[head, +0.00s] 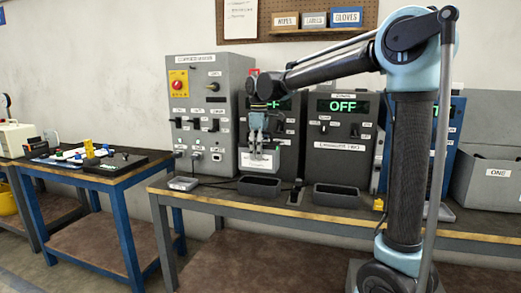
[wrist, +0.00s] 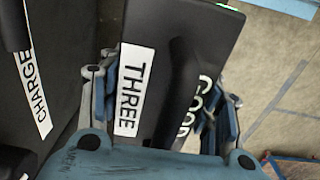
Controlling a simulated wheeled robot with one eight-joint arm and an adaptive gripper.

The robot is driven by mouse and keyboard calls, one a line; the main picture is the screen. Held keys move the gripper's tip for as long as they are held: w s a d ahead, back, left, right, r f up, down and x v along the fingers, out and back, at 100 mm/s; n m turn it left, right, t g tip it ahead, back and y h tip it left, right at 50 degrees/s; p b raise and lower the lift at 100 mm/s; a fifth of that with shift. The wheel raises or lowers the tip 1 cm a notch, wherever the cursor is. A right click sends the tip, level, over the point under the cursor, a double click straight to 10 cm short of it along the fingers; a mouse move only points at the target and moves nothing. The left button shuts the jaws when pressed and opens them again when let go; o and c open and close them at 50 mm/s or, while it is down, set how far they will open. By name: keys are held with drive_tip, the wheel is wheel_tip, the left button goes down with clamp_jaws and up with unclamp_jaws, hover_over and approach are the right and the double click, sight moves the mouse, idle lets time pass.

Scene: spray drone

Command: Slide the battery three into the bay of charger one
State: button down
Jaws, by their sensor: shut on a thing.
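My gripper (head: 259,130) is shut on battery three (wrist: 160,38), a dark block with a black handle and white labels reading "THREE" and "GOOD". In the wrist view the blue-grey fingers show on both sides of it. In the head view my gripper hangs in front of the left dark charger (head: 288,135), apparently charger one, covering part of its "OFF" display and label. A grey open bay (head: 260,188) sits at that charger's foot, below my gripper. The wrist view shows a charger label (wrist: 40,95) left of the battery. Contact between battery and bay cannot be told.
Another charger (head: 343,130) showing "OFF" stands at the right, with its own grey bay (head: 337,196). A grey control cabinet (head: 212,115) with switches stands at the left. A grey bin (head: 492,178) is far right. A blue side table (head: 105,177) holds a drone.

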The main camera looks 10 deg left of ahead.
drive_tip(key=shift+f, duration=1.85)
drive_tip(key=shift+f, duration=3.1)
idle(1.6)
drive_tip(key=shift+c, duration=2.3)
unclamp_jaws()
wheel_tip(320, 180, up, 12)
drive_tip(key=shift+d, duration=0.1)
